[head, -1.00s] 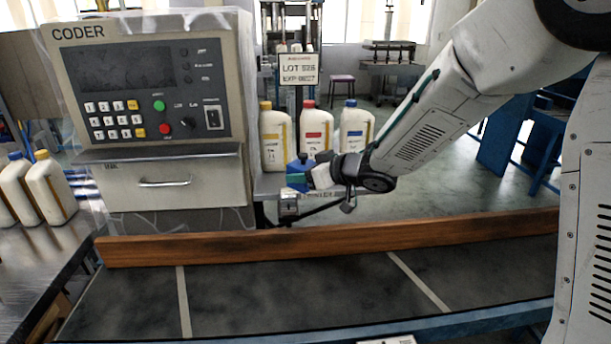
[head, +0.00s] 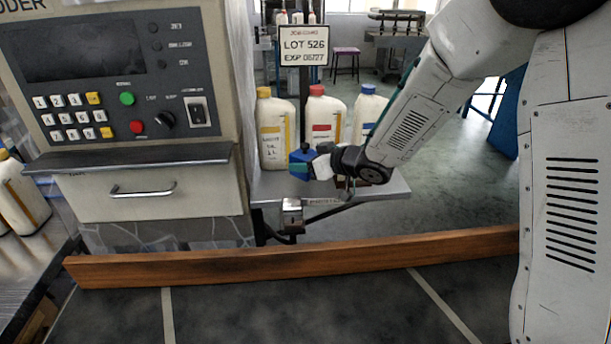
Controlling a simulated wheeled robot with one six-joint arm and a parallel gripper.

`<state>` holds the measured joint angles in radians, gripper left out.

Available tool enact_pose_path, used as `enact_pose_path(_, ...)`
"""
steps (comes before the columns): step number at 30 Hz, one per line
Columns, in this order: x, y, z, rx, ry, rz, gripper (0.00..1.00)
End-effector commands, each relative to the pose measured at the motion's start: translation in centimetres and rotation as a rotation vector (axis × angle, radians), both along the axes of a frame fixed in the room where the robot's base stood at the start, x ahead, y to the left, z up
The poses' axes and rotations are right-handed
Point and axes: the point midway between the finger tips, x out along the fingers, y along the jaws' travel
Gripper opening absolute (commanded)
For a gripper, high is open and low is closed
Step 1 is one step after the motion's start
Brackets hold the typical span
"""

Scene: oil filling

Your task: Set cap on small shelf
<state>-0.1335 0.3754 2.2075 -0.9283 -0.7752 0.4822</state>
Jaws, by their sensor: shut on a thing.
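The small grey shelf (head: 225,195) juts out from the right side of the coder machine. My gripper (head: 301,165) is low above this shelf, in front of the bottles. It is shut, with blue and teal parts at its tip. The cap between its fingers is too small and hidden to make out clearly. I cannot tell whether it touches the shelf.
On the shelf stand a yellow-capped bottle (head: 275,130), a red-capped bottle (head: 324,118) and a blue-capped bottle (head: 368,112). A lot sign (head: 307,46) rises behind them. The coder (head: 120,75) is to the left. A wooden rail (head: 290,264) edges the dark conveyor in front.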

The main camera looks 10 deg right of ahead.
Motion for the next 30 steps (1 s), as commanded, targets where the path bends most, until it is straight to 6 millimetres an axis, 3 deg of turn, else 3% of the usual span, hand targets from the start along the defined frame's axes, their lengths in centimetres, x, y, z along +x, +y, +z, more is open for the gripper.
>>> enact_pose_path(11,-0.1,0.2,-4.1,0.000,0.002,0.001,0.31)
enact_pose_path(21,-0.1,0.3,-4.4,0.000,0.000,0.004,0.31)
enact_pose_path(22,-0.1,0.3,-4.5,-0.001,-0.001,0.005,0.56)
enact_pose_path(24,-0.1,0.3,-4.4,0.000,-0.002,0.005,0.75)
enact_pose_path(30,-0.1,0.3,-4.4,0.000,-0.002,0.005,0.75)
